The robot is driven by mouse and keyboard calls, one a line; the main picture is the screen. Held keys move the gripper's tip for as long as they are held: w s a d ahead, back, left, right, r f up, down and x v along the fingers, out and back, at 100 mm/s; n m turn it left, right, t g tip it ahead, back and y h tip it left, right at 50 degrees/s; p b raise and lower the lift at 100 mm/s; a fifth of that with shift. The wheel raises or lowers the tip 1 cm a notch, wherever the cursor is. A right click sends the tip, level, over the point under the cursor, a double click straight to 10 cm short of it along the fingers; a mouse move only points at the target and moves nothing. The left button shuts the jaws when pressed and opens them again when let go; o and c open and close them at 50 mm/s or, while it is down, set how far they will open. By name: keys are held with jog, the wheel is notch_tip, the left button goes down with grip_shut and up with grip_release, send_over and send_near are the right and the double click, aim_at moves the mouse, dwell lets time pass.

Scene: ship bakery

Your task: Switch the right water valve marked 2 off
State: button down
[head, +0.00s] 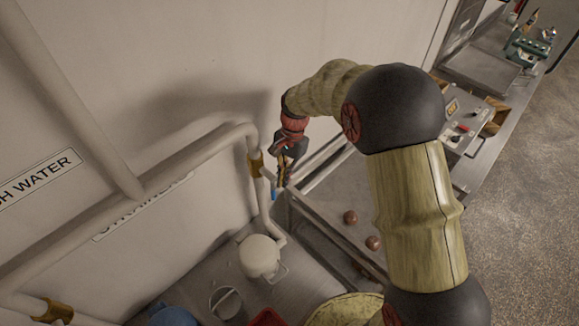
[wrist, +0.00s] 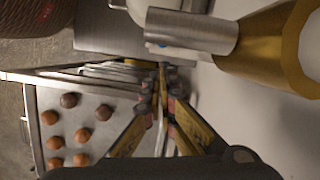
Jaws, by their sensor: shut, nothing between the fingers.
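The right valve shows in the head view as a brass fitting (head: 255,165) on the pale pipe by the wall, with a small blue part beside my gripper. In the wrist view its brass body (wrist: 262,58) and a silver cylinder (wrist: 190,31) with a blue spot are at the upper right. No mark 2 is readable. My gripper (head: 279,182) is just right of the fitting, partly hiding the blue part. In the wrist view my gripper (wrist: 160,85) is shut and empty, its fingertips just below the silver cylinder; I cannot tell whether they touch it.
Another brass fitting (head: 52,312) is on the pipe at the lower left. A metal tray (head: 325,222) with round brown pieces lies below my arm. A white cylindrical vessel (head: 259,256) stands on the counter below the pipe. The wall is close on the left.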

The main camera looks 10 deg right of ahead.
jog(key=shift+s+a, duration=0.35)
jog(key=shift+a, duration=0.05)
